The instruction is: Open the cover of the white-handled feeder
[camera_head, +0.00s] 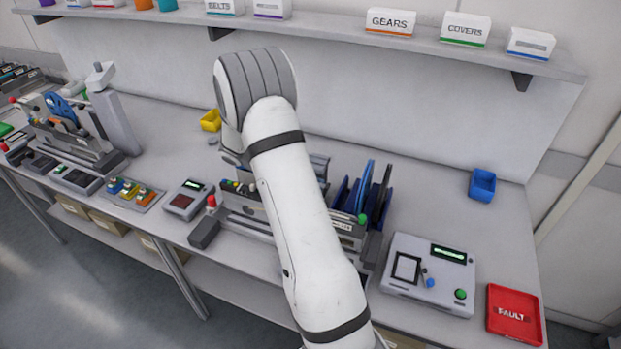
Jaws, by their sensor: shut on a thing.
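The feeder trolley (345,228) stands in the middle of the bench, with grey and dark blue feeder parts (377,192) standing upright on its right side. My white arm (300,225) crosses in front of it from the bottom edge and hides much of its middle. I cannot pick out the white handle or the cover of its feeder. My gripper is hidden behind my own arm, so neither its jaws nor what they touch can be seen.
A grey control box (428,272) and a red FAULT tray (514,314) stand at the right. A blue bin (482,185) is behind them. Another feeder unit (75,130) is far left. A shelf (555,65) runs above.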

